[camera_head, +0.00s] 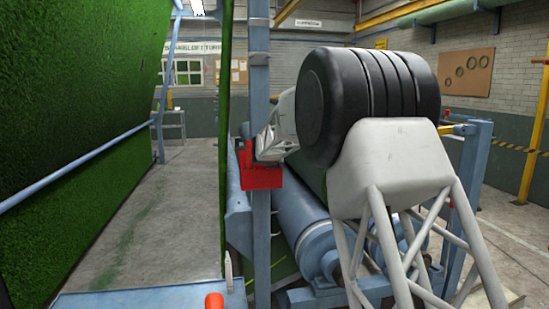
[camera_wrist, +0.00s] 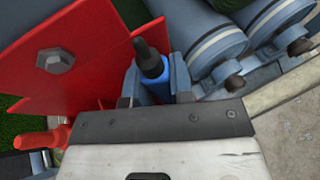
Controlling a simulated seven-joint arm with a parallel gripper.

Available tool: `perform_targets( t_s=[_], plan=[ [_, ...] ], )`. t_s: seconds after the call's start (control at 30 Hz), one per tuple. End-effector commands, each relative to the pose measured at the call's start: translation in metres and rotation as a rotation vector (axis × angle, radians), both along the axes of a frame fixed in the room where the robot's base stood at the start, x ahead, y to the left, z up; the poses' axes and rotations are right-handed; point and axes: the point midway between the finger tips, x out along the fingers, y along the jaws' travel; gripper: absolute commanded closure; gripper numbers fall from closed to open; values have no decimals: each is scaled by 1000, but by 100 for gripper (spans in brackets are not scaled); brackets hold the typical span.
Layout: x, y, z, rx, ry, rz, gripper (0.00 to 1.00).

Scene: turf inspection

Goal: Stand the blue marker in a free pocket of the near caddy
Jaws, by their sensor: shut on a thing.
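The blue marker (camera_wrist: 151,65) has a dark tip and stands between the fingers of my gripper (camera_wrist: 155,78) in the wrist view. The gripper is shut on it. In the head view my gripper (camera_head: 272,145) is pale grey and partly hidden behind a blue post, and I cannot make out the marker there. A red plate-like part (camera_head: 263,177) lies just below the gripper. In the wrist view red plates (camera_wrist: 90,75) with a bolt are close to the left of the marker. I cannot tell whether they belong to the caddy. No pockets show clearly.
A blue upright post (camera_head: 260,110) stands in front of the gripper. Blue rollers (camera_head: 315,240) lie below and to the right. A green turf sheet (camera_head: 75,110) fills the left. An orange-red cylinder (camera_head: 214,301) and a slim white item (camera_head: 228,272) are at the bottom. Concrete floor lies open between.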

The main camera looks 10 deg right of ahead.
Motion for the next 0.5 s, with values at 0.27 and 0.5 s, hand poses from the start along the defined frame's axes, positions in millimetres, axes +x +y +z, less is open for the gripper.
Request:
perform_targets(
  t_s=[0.27,0.5],
  plan=[
    [1,0,-24,0,18,2,99],
    [1,0,-28,1,19,2,99]
  ],
)
